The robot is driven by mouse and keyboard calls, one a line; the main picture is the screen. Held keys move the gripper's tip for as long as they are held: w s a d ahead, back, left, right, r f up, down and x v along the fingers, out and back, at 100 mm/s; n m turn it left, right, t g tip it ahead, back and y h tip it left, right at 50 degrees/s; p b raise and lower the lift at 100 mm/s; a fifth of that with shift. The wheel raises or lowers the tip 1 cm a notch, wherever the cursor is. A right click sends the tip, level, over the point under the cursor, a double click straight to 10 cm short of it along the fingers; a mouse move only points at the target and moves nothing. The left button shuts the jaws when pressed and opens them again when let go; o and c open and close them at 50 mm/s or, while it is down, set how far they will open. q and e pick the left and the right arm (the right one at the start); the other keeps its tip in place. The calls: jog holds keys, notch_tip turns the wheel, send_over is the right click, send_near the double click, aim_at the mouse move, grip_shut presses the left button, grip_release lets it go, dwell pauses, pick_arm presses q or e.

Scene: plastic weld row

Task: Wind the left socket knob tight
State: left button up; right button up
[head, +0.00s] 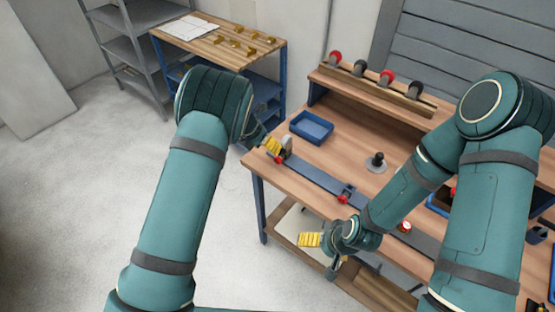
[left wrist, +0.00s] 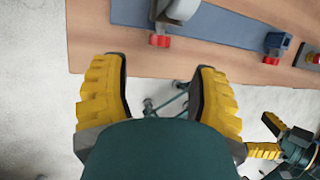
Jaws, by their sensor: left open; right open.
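The left socket (head: 287,146) is a grey rounded holder at the left end of a blue-grey strip on the workbench. Its red knob (left wrist: 160,41) faces the bench's front edge; it also shows small in the head view (head: 279,159). My left gripper (left wrist: 160,68) is open, with yellow ribbed fingers. The knob lies just beyond the fingertips, roughly midway between them in the left wrist view, with nothing gripped. In the head view my left gripper (head: 272,147) partly covers that area. My right gripper (head: 322,253) is open and empty in front of the bench edge.
Another socket with a red knob (head: 343,199) sits further right on the strip (head: 316,180). A blue tray (head: 311,127) and a black-handled tool (head: 376,161) stand behind. A raised shelf (head: 372,91) holds several red and black knobbed items.

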aim_at(276, 158)
pick_arm(q)
jog(key=x, duration=0.9)
jog(key=shift+b, duration=0.35)
grip_shut()
